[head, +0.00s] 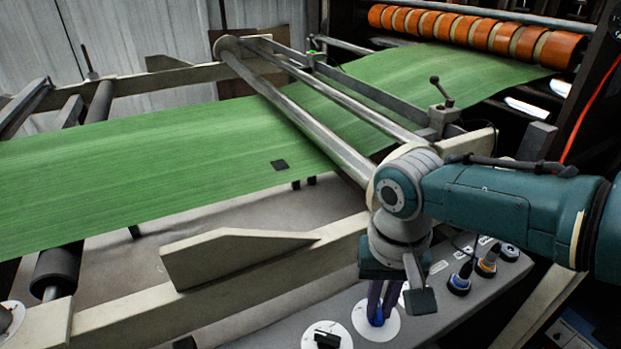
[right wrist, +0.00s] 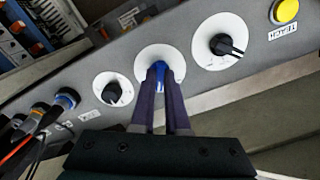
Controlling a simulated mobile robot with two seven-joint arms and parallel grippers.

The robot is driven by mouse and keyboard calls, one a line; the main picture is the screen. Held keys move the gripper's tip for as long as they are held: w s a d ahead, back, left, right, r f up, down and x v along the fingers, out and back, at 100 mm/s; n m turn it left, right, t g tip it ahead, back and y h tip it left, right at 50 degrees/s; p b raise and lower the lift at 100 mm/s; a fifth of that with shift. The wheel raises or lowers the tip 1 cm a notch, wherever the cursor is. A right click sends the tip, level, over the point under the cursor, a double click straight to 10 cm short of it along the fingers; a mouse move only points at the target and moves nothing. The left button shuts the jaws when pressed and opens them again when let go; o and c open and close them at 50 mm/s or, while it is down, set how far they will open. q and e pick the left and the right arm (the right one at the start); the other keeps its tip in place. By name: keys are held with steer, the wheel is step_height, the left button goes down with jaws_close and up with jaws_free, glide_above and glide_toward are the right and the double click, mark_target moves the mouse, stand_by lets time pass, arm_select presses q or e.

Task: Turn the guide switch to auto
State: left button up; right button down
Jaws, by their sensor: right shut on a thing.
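A blue switch knob (right wrist: 161,70) stands on a white round plate (right wrist: 148,55) on the grey control panel, between two black knobs on plates of their own. Its own label cannot be read, so I cannot confirm it is the guide switch or which position it points to. My right gripper (right wrist: 159,78) is shut on the blue knob, one dark finger on each side. In the head view the right gripper (head: 377,304) points down at the panel, with a little of the blue knob (head: 377,321) showing between the fingers. My left gripper is not in view.
A smaller black knob (right wrist: 113,93) and a larger black knob (right wrist: 226,46) flank the held one. A yellow button (right wrist: 285,11) labelled TEACH is at upper right. Plugged connectors (head: 460,279) line the panel. Green web (head: 150,160) runs over rollers behind a beige frame rail (head: 130,312).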

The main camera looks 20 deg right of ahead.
mark_target(379, 309)
stand_by(0.3)
steer(key=c, duration=0.9)
jaws_free()
step_height(379, 309, up, 10)
steer(key=p, duration=0.4)
steer(key=shift+p, duration=0.4)
